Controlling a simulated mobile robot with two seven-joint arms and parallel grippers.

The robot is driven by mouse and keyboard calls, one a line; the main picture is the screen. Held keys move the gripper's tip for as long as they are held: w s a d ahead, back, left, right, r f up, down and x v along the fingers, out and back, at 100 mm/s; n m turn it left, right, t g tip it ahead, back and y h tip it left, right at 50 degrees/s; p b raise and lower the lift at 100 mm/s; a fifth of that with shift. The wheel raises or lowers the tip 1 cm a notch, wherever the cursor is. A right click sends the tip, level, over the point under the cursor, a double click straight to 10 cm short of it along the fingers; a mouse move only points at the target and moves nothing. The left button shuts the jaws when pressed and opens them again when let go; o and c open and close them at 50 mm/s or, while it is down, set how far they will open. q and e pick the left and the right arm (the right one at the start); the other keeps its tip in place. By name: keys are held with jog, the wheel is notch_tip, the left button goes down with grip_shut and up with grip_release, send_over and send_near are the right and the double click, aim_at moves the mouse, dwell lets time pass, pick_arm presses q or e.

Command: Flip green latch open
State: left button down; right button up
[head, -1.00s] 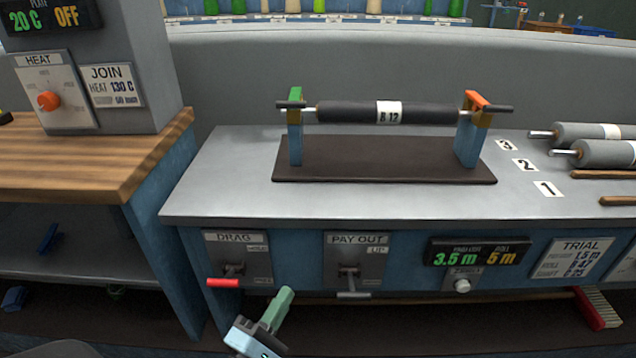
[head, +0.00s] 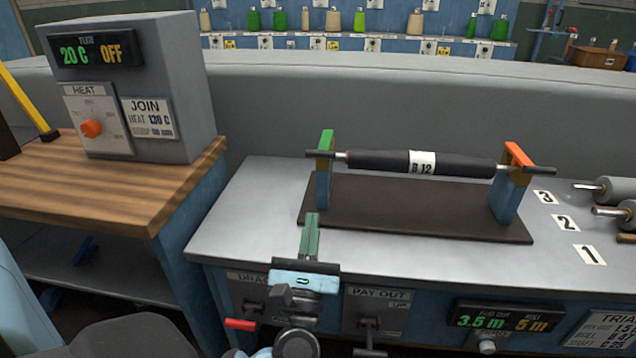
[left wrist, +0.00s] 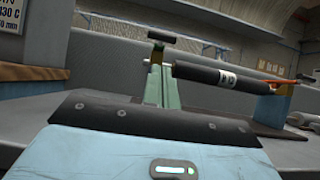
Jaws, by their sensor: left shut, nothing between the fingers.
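The green latch (head: 326,140) sits on top of the left post of a cradle, at the left end of a dark roll labelled B 12 (head: 385,162). I cannot tell whether it is fastened. My left gripper (head: 312,222) is shut and empty, its green fingers pointing up toward the left post. It is in front of the cradle and below the latch, apart from it. In the left wrist view the shut fingers (left wrist: 160,85) stand in front of the roll's left end and largely hide the latch. My right gripper is not in view.
An orange latch (head: 518,153) tops the right post. The cradle stands on a dark base plate (head: 420,217) on a grey bench (head: 245,215). More rolls (head: 615,190) lie at the right. A control box (head: 130,90) stands on the wooden table at left.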

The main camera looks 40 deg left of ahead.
pick_arm(q)
jog(key=shift+p+x, duration=1.2)
jog(key=shift+x, duration=3.8)
jog(key=shift+d, duration=0.1)
